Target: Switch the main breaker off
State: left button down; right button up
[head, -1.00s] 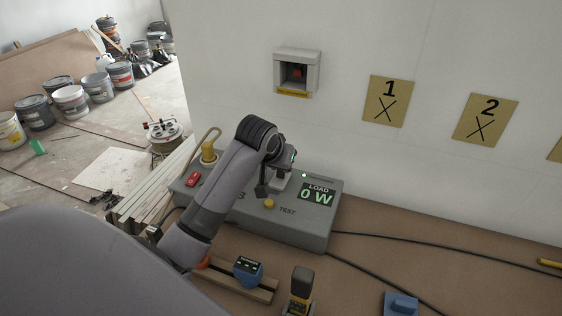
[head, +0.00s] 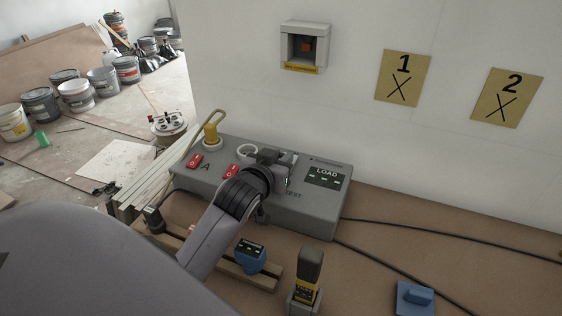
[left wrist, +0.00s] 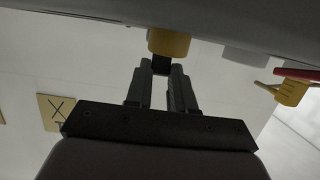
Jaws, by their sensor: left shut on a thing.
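The grey control box (head: 318,218) sits on the bench against the wall. It carries red rocker switches, one near the letter A (head: 195,160) and one beside it (head: 230,172), and a LOAD display (head: 327,178) showing dashes. My left gripper (head: 268,157) is over the middle of the box top. In the left wrist view its fingers (left wrist: 161,70) are closed on a dark piece (left wrist: 161,64) at a yellow cylinder (left wrist: 168,42) on the box. I cannot tell for sure whether this is the main breaker. My right gripper is not in view.
A yellow plug with a cord loop (head: 211,133) stands on the box's left. A wall box (head: 305,46) with something red inside hangs above. Cables cross the bench at right.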

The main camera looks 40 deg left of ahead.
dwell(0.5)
pick_arm(q)
jog(key=c, duration=1)
grip_release()
jog(key=shift+o, duration=0.2)
notch_tip(320, 180, up, 20)
jog(key=p, duration=0.3)
jog(key=shift+s, duration=0.15)
